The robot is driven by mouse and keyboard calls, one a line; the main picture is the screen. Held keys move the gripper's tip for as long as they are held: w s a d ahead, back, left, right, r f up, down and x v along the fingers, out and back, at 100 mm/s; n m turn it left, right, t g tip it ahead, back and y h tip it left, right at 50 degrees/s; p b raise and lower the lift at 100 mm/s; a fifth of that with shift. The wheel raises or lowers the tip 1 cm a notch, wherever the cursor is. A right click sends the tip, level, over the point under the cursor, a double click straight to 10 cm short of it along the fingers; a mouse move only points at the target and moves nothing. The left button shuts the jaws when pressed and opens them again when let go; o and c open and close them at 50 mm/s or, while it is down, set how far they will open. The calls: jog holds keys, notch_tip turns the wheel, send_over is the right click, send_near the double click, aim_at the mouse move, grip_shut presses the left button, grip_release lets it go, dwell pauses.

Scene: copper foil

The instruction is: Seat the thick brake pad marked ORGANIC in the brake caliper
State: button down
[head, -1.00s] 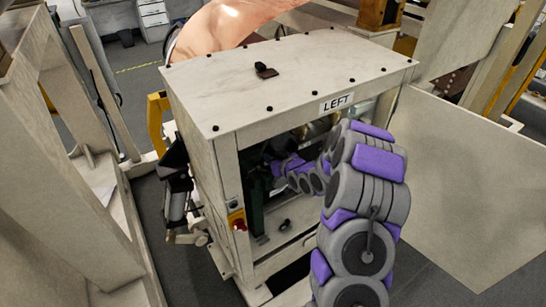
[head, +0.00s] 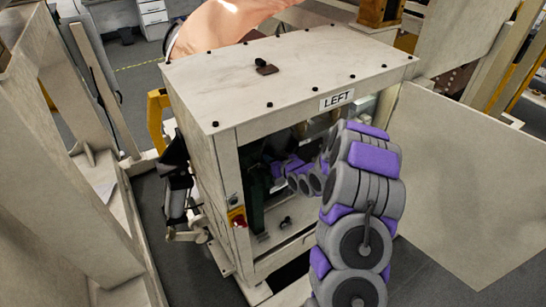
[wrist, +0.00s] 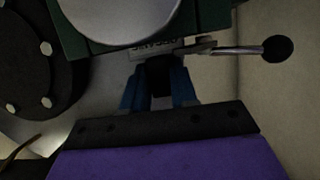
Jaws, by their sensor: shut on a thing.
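In the wrist view my gripper (wrist: 159,84) has its blue fingers closed on a dark block. That block meets a thin grey plate with small lettering, which appears to be the brake pad (wrist: 154,46); the lettering is partly cut off and I cannot read it fully. The plate lies at the lower edge of the green brake caliper (wrist: 211,17), below a large round grey face. I cannot tell how far the pad is inside the caliper. In the head view my arm reaches into the open cabinet, and my fingertips and the pad are hidden there.
A lever with a black ball knob (wrist: 277,48) is close right of the pad. A dark bolted hub (wrist: 25,75) stands at left. The cabinet (head: 290,75), labelled LEFT, has its door (head: 465,175) open at right. A red switch (head: 237,217) is on its front post.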

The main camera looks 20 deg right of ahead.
jog(key=shift+f, duration=0.2)
jog(key=c, duration=0.8)
grip_release()
jog(key=shift+d, duration=0.1)
jog(key=shift+a, duration=0.2)
